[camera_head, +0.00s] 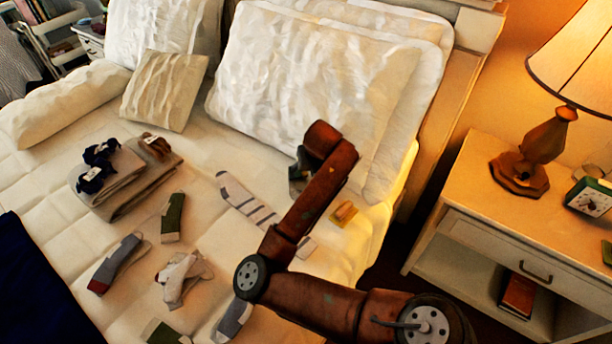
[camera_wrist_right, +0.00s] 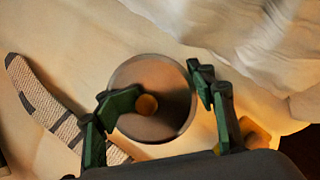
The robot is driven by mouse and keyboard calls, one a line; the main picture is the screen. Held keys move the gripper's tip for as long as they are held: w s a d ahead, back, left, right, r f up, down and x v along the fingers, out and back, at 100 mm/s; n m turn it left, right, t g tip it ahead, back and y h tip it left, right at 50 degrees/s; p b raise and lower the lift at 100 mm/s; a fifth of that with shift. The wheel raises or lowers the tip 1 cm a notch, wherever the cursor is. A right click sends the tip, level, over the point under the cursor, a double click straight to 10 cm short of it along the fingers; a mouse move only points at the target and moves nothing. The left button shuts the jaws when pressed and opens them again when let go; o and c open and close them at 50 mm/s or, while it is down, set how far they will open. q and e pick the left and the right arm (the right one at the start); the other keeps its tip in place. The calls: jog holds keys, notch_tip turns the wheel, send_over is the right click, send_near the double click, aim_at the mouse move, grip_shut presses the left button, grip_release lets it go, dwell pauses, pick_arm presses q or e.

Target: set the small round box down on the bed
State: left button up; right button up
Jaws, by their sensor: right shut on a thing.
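The small round box (camera_wrist_right: 160,72) shows in the right wrist view as a brownish-grey disc with a small round knob. My right gripper (camera_wrist_right: 163,86) is shut on it, one green finger on each side. In the head view only a dark part of this gripper (camera_head: 298,178) shows beside my brown right arm, which hides the box there. The gripper is over the bed (camera_head: 235,158) near the pillows. I cannot tell whether the box touches the bed. My left gripper is not in view.
A striped sock (camera_head: 240,196) and a small yellow object (camera_head: 344,213) lie near the gripper. A large pillow (camera_head: 300,85) is behind it. Folded cloths (camera_head: 130,185) and several socks lie left. A nightstand (camera_head: 480,200) with a lamp (camera_head: 545,140) stands right.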

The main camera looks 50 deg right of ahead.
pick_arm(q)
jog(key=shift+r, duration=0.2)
pick_arm(e)
jog(key=o, duration=1.9)
jog(key=shift+s+r, duration=0.1)
jog(key=shift+r, duration=0.05)
jog(key=p+v, duration=0.3)
jog(key=v, duration=0.3)
jog(key=shift+r, duration=0.3)
jog(key=p+v, duration=0.1)
jog(key=v, duration=0.3)
jog(key=shift+s+a+p, duration=0.1)
jog(key=shift+p, duration=0.2)
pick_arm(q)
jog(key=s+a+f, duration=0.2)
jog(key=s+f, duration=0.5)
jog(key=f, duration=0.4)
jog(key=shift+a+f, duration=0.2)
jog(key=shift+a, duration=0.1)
pick_arm(e)
jog(key=shift+s+a+r, duration=0.15)
jog(key=shift+s+r, duration=0.05)
jog(key=shift+r, duration=0.25)
